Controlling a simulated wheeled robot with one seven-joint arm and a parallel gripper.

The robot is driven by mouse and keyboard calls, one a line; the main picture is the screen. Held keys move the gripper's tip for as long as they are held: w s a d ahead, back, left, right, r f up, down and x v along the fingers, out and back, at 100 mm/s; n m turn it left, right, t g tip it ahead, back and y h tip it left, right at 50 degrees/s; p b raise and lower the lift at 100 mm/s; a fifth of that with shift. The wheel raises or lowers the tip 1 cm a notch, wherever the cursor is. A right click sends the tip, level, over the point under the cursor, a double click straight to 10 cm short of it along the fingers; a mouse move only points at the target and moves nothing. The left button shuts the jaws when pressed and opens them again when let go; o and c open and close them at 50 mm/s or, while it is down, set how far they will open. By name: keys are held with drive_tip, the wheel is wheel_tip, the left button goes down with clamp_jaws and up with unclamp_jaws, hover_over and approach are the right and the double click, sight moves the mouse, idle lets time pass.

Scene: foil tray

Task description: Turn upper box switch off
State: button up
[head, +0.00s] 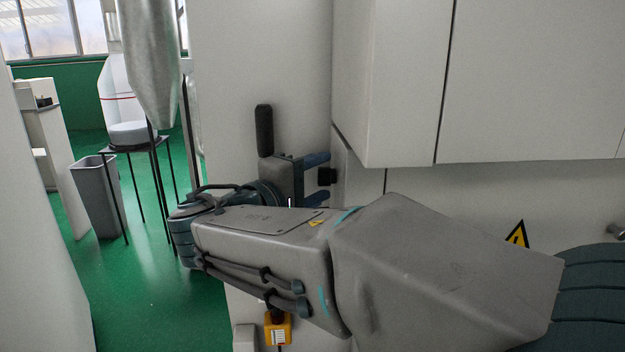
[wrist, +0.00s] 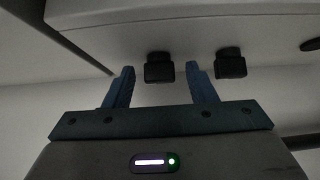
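Two black box switches show in the wrist view, side by side on a pale panel: one (wrist: 158,67) lies between my fingertips, the other (wrist: 230,64) outside the right finger. The switch between my fingers appears to be the upper one. My gripper (head: 323,177) is open with blue fingers, one above the other in the head view. It also shows in the wrist view (wrist: 160,70), with gaps beside the switch. Contact cannot be told.
The cabinet's overhanging upper part (head: 400,80) stands close above and right of my gripper. A grey bin (head: 98,195) and a black stand (head: 135,150) are at the left. Green floor is free between.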

drive_tip(key=shift+s+a, duration=0.1)
drive_tip(key=p+v, duration=0.1)
drive_tip(key=v, duration=1.2)
drive_tip(key=shift+s+a, duration=0.2)
drive_tip(key=shift+s, duration=0.05)
